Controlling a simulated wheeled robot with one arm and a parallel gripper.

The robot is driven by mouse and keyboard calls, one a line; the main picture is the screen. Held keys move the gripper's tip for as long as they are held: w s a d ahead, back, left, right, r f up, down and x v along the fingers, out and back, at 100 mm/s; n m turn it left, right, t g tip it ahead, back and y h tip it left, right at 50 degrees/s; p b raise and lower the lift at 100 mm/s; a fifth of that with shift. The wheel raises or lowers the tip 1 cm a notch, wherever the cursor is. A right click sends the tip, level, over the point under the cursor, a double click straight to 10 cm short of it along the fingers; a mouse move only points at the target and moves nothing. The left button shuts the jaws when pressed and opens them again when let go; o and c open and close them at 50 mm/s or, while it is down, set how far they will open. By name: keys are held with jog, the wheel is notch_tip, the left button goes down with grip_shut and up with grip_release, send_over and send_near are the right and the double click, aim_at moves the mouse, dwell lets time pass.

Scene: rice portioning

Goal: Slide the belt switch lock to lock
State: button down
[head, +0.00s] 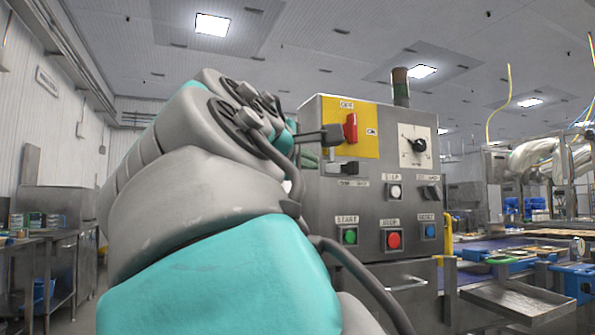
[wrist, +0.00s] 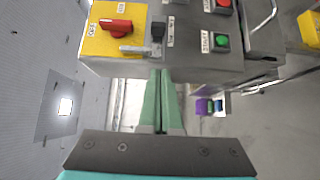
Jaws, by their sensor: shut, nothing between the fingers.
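The grey control box (head: 325,215) carries a yellow plate (head: 368,146) marked OFF and ON, with a red switch handle (head: 350,128). The handle stands upright in the head view. A dark block (head: 348,168) sits just under the plate above a small label I cannot read; it also shows in the wrist view (wrist: 158,30). I cannot tell its lock setting. A grey lever (wrist: 138,49) sticks out at the plate's edge. My gripper (wrist: 162,73) is shut and empty, its green fingertips beside the box's edge, apparently apart from the block. My arm partly hides them in the head view.
A dial (head: 418,146) is at upper right. A conveyor with trays (head: 515,305) stands right; a steel bench (head: 45,240) stands left.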

jog(key=shift+a+r, duration=0.1)
dwell(0.3)
send_near(348, 169)
jog(key=w, duration=0.2)
jog(key=w+a+p, duration=0.1)
jog(key=w, duration=0.1)
jog(key=shift+a, duration=0.1)
jog(key=d, duration=0.1)
jog(key=w+d, duration=0.1)
jog(key=d, duration=0.1)
jog(key=shift+d, duration=0.45)
